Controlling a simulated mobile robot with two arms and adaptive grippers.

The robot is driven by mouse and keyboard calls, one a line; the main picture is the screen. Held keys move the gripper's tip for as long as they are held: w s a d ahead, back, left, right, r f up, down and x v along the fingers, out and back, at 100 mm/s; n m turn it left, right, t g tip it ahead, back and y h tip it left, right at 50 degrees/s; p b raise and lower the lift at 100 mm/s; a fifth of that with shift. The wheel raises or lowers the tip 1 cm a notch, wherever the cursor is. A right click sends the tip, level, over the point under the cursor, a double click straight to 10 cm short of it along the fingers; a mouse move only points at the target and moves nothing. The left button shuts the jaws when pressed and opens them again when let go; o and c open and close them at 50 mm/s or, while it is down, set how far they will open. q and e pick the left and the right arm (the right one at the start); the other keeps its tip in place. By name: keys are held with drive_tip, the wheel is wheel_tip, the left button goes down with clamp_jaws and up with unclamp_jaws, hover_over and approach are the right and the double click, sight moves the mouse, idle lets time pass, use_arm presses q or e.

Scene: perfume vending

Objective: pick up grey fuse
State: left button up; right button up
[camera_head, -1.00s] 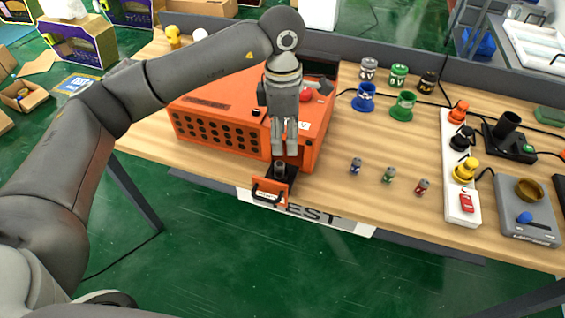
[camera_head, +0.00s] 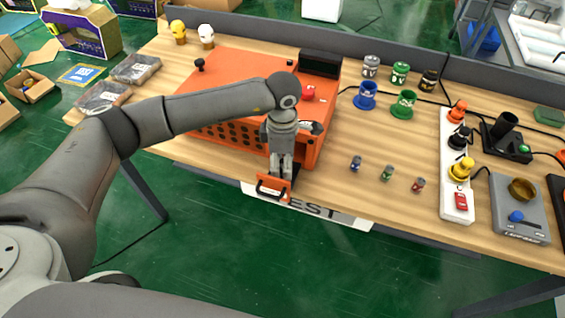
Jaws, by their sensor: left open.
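The orange machine (camera_head: 238,80) stands on the table with a small orange drawer (camera_head: 273,187) pulled out at its front right. My left gripper (camera_head: 281,170) points straight down into the drawer, with its fingers open. In the earlier frame a small grey cylinder, which looks like the grey fuse, stood in this drawer. Now the fingers hide it, and I cannot tell whether they touch it. My right gripper is out of view.
Small blue (camera_head: 356,163), green (camera_head: 387,173) and red (camera_head: 419,185) cylinders stand right of the drawer. A white power strip (camera_head: 450,205) with coloured plugs and a grey device (camera_head: 519,232) are further right.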

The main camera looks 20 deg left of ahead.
use_arm(q)
drive_tip(key=c, duration=1)
